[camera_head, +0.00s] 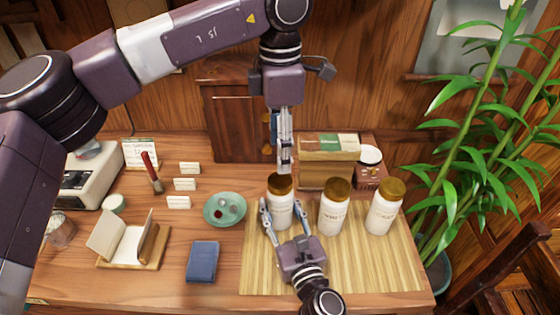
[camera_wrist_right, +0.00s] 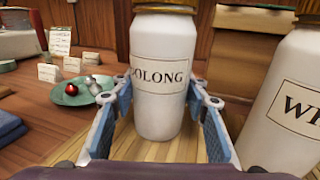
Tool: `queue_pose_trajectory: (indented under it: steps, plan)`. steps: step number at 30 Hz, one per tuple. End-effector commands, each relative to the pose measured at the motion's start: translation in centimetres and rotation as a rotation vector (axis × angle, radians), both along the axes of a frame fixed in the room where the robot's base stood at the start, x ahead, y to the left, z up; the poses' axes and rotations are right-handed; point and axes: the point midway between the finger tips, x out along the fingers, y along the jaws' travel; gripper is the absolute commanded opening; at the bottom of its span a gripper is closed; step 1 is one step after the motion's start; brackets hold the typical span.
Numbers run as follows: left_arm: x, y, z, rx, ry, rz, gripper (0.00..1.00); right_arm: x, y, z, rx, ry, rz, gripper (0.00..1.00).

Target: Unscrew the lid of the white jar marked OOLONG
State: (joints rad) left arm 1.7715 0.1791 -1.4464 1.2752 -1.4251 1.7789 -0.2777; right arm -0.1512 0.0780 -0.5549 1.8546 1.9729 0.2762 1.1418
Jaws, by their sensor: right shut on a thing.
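The white jar marked OOLONG (camera_wrist_right: 165,75) stands upright on the bamboo mat (camera_head: 375,275); it also shows in the head view (camera_head: 282,212). My right gripper (camera_head: 281,222) is shut on the jar's body from the front, one blue finger on each side (camera_wrist_right: 160,105). My left gripper (camera_head: 285,168) points down with its fingertips right at or just above the lid. Its fingers show edge-on, so their opening and any contact are unclear.
A second white jar (camera_head: 333,214) stands close to the right, and a third (camera_head: 382,212) beyond it. A green dish (camera_head: 225,208) with small things sits to the left. Boxes (camera_head: 328,148) stand behind. The mat's front right is clear.

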Motion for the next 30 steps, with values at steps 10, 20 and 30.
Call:
queue_pose_trajectory:
  steps: [10, 20, 30]
  plan:
    - [-0.02, -0.03, -0.06, 0.0, 0.001, -0.571, 0.53, -0.01, -0.01, -0.05, 0.0, 0.001, 0.0, 0.0]
    - [0.0, -0.03, -0.04, 0.001, 0.0, -1.121, 0.53, -0.01, -0.01, -0.05, 0.0, 0.001, 0.0, 0.0]
    - [-0.03, -0.01, -0.07, 0.0, 0.001, -1.685, 0.53, -0.01, -0.01, -0.06, 0.0, 0.001, 0.0, 0.0]
